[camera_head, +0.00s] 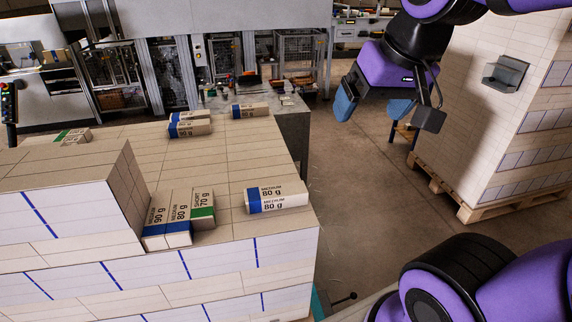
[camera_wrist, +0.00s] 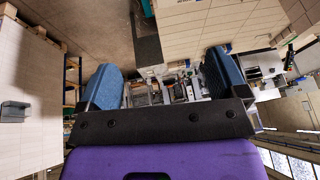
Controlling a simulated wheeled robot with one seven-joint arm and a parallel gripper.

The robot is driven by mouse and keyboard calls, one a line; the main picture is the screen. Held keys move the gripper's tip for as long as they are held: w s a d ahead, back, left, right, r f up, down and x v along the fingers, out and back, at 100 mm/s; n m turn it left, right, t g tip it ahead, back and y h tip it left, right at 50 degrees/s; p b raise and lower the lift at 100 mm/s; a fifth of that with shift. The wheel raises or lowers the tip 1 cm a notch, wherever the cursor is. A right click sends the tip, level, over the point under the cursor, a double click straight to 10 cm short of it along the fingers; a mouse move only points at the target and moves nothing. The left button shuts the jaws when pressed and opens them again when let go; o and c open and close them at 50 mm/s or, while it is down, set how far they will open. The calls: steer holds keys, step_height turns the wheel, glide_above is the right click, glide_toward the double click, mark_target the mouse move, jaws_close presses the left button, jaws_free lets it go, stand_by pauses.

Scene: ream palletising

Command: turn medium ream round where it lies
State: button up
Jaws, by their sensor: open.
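Several reams labelled MEDIUM lie on the pale stack. A blue-ended MEDIUM 80 g ream (camera_head: 276,197) lies alone near the stack's right edge, its label facing the front. A MEDIUM 90 g ream (camera_head: 156,215) and another MEDIUM 80 g ream (camera_head: 179,212) lie side by side at the front, beside a green-ended SHORT 70 g ream (camera_head: 202,208). My gripper (camera_head: 374,104) is raised over the floor, right of the stack and apart from every ream. Its blue-padded fingers are spread and empty, also in the wrist view (camera_wrist: 162,82). No ream label is readable in the wrist view.
The stack (camera_head: 125,150) has a higher block at its left front. More reams (camera_head: 190,127) lie towards its back. A tall stack on a wooden pallet (camera_head: 465,200) stands at right. Grey machinery (camera_head: 165,75) lines the back. Floor (camera_head: 355,210) between the stacks is clear.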

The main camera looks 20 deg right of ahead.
steer(key=w+f+m+g, duration=0.1)
steer(key=w+f+m, duration=0.25)
steer(key=w, duration=0.35)
steer(key=m+g, duration=0.4)
steer(key=m, duration=1.1)
glide_above(285, 189)
steer(key=shift+n, duration=0.25)
step_height(285, 189, down, 21)
steer(key=shift+s+d+f, duration=0.1)
steer(key=shift+s+f, duration=0.05)
steer(key=shift+f, duration=0.5)
step_height(285, 189, down, 10)
steer(key=shift+f, duration=0.25)
steer(key=c, duration=1.2)
steer(key=shift+r, duration=0.1)
steer(key=shift+c, duration=0.2)
